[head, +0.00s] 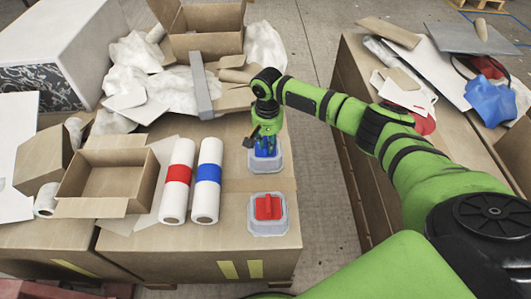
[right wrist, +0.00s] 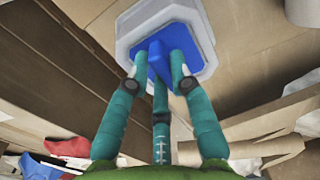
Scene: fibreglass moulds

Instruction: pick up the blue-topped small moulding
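The blue-topped small moulding (head: 272,166) sits on the right part of the cardboard-covered table in the head view, a pale grey tray-like base with a blue top. The right wrist view shows its blue top (right wrist: 160,55) with a raised ridge in the middle. My right gripper (head: 266,146) is over it, fingers pointing down. In the right wrist view the teal fingers (right wrist: 160,68) stand around the ridge, very close to it. Whether they press on it I cannot tell. My left gripper is not in view.
A red-topped moulding (head: 268,207) sits just in front of it. Crumpled white sheets and another carton lie behind.

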